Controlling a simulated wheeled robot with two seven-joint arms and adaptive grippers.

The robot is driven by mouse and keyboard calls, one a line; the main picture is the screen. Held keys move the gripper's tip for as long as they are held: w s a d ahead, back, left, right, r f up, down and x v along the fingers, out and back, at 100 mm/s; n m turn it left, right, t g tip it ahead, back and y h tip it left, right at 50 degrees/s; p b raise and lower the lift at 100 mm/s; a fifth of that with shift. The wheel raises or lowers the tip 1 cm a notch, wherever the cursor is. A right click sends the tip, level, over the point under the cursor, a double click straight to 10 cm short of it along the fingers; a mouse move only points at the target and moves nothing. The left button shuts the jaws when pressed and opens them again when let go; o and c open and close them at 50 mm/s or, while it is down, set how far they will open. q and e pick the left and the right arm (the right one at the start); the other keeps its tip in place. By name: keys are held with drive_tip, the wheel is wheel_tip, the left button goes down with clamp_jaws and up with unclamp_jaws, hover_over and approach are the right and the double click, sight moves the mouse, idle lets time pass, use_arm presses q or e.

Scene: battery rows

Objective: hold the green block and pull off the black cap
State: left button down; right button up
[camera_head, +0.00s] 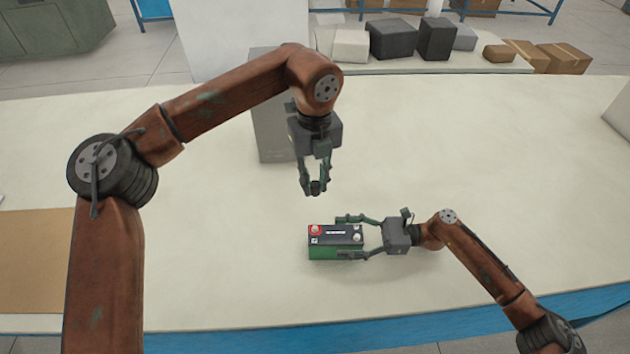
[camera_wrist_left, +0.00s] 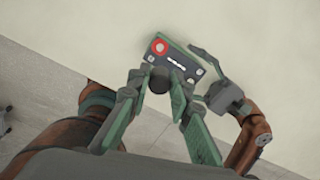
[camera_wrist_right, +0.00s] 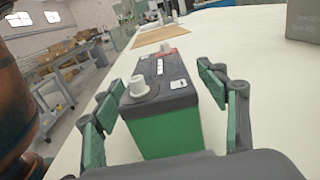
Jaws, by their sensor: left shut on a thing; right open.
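The green block (camera_head: 322,252) is a battery with a black top and two pale posts, one ringed in red. It stands upright on the table. My right gripper (camera_head: 343,238) is open, with one finger along each long side of it; the right wrist view shows the block (camera_wrist_right: 168,132) between the fingers with gaps. My left gripper (camera_head: 314,184) is shut on the black cap (camera_head: 315,188), held in the air behind and above the block. The round cap also shows between the fingertips in the left wrist view (camera_wrist_left: 159,82). Both posts are bare.
The white table (camera_head: 480,150) is clear around the block. A grey box (camera_head: 268,135) stands behind my left gripper. A brown mat (camera_head: 35,260) lies at the left. Several dark, white and brown boxes sit on a bench at the back.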

drive_tip(key=d, duration=0.7)
drive_tip(key=shift+w+d, duration=0.3)
drive_tip(key=shift+w, duration=0.05)
